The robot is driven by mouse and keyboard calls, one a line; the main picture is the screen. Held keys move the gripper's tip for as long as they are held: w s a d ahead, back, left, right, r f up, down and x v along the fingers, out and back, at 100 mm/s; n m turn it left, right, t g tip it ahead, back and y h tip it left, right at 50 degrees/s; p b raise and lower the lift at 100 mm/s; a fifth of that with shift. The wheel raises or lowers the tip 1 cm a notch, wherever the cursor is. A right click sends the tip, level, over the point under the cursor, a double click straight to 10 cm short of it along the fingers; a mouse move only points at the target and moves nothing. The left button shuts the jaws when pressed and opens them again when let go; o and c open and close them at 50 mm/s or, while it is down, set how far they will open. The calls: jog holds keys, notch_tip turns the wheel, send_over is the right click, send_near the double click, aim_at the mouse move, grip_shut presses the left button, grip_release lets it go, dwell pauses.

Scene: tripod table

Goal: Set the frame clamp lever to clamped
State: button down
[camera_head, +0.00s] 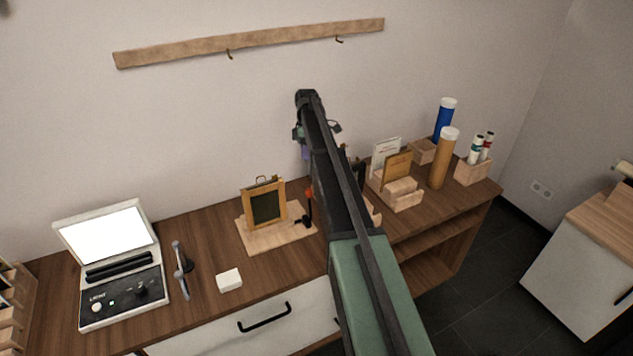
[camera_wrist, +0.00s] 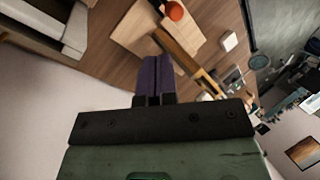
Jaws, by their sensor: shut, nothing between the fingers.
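A small wooden frame with a dark panel (camera_head: 266,205) stands on a pale wooden base (camera_head: 262,241) on the brown worktop. At the base's right side is a black clamp lever with an orange-red knob (camera_head: 309,192), its knob at the upper end. The knob also shows in the wrist view (camera_wrist: 175,10) at the top, with the pale base beside it. My gripper's purple fingers (camera_wrist: 153,75) are shut with nothing between them and stand apart from the knob. In the head view my gripper (camera_head: 305,152) is partly hidden behind my arm, above and behind the lever.
A light box (camera_head: 108,232) with a lit screen, a dark-and-grey hand tool (camera_head: 181,268) and a white block (camera_head: 229,280) lie left of the base. Right of my arm are wooden holders (camera_head: 401,195), a brown tube (camera_head: 442,160) and a blue tube (camera_head: 444,122). A hook rail (camera_head: 250,43) hangs above.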

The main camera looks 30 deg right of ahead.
jog(key=b, duration=0.9)
send_near(310, 205)
jog(key=f, duration=0.3)
jog(key=shift+w, duration=0.3)
jog(key=shift+s, duration=0.15)
